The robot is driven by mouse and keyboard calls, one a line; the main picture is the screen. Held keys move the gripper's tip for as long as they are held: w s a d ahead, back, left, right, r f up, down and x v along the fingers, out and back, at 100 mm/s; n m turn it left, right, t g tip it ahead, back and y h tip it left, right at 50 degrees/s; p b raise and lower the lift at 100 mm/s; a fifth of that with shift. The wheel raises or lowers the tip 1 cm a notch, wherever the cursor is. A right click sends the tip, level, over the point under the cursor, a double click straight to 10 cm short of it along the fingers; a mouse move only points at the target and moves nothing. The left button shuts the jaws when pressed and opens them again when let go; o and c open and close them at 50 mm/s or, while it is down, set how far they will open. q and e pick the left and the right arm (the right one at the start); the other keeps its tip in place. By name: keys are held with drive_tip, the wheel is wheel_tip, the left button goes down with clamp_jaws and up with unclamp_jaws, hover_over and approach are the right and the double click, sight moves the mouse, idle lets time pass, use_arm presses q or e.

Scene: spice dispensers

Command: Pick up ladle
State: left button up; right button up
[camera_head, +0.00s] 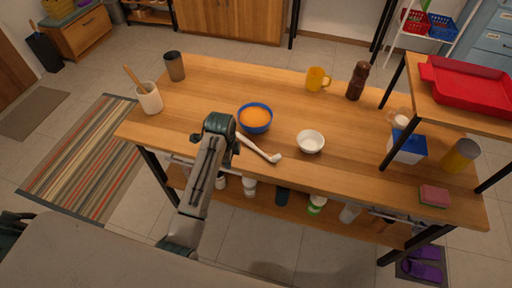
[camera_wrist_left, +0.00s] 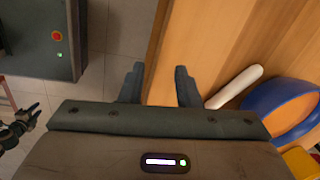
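The white ladle (camera_head: 259,149) lies on the wooden table near its front edge, its handle end by the blue bowl. In the left wrist view its handle (camera_wrist_left: 237,86) shows to the right of the fingers; its scoop is hidden there. My left gripper (camera_head: 224,128) is at the table's front edge, just left of the ladle. In the left wrist view its two fingers (camera_wrist_left: 157,75) are apart with nothing between them. A small dark claw, seemingly my right gripper (camera_wrist_left: 27,116), shows at the left; its opening is too small to tell.
The blue bowl (camera_head: 255,118) with orange contents stands just behind the ladle. A white bowl (camera_head: 310,142) is to its right. Bottles stand on the lower shelf.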

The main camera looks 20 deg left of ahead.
use_arm(q)
drive_tip(key=w+d+r+m, duration=0.4)
drive_tip(key=w+r+m, duration=0.3)
drive_tip(key=w+r, duration=0.25)
drive_tip(key=p, duration=0.1)
hover_over(249, 142)
drive_tip(key=shift+g, duration=0.4)
drive_tip(key=f, duration=0.5)
drive_tip(key=shift+s+f, duration=0.3)
drive_tip(key=shift+f, duration=0.05)
drive_tip(key=f, duration=0.1)
drive_tip(key=f+p, duration=0.1)
drive_tip(key=f, duration=0.1)
drive_tip(key=f+p, duration=0.1)
drive_tip(key=shift+w+f, duration=0.2)
drive_tip(key=shift+w, duration=0.1)
drive_tip(key=shift+f, duration=0.65)
clamp_jaws()
